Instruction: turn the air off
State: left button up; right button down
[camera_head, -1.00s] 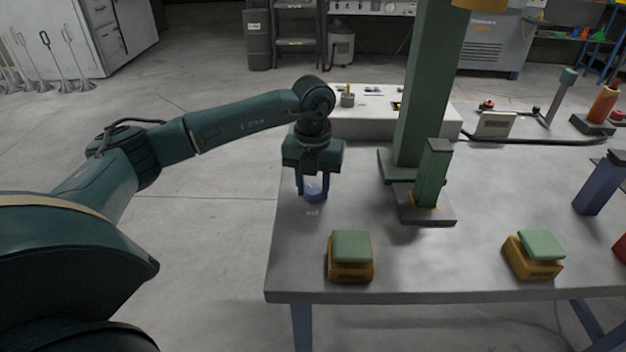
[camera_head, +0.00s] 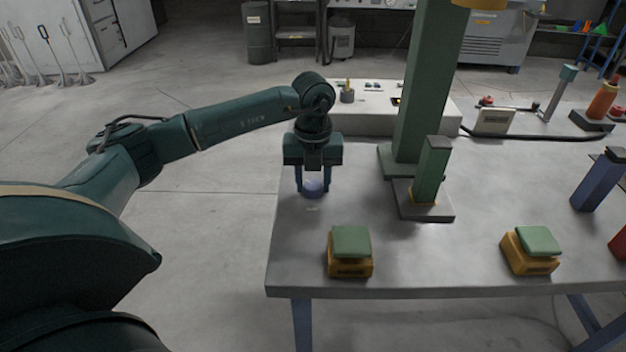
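A round blue knob (camera_head: 313,188) sits on the grey table (camera_head: 480,270) near its left edge. A small pale label (camera_head: 313,208), which seems to read AIR, lies on the tabletop just in front of it. My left gripper (camera_head: 313,190) points straight down over the knob, with one finger on each side of it. The fingers are apart with the knob between them; whether they press on it is too small to tell. The gripper hides the knob's upper part. My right gripper is not in view.
Two orange pedals with green tops (camera_head: 350,252) (camera_head: 531,250) stand along the front edge. A thick green column (camera_head: 424,90) and a short green post (camera_head: 433,172) rise right of my gripper. A blue post (camera_head: 600,182) stands far right. The front middle is clear.

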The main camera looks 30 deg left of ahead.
aim_at(313, 185)
pick_arm(q)
jog(key=o, duration=0.4)
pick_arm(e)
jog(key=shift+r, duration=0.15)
pick_arm(q)
jog(key=shift+r+p, duration=0.4)
jog(key=shift+r, duration=6.2)
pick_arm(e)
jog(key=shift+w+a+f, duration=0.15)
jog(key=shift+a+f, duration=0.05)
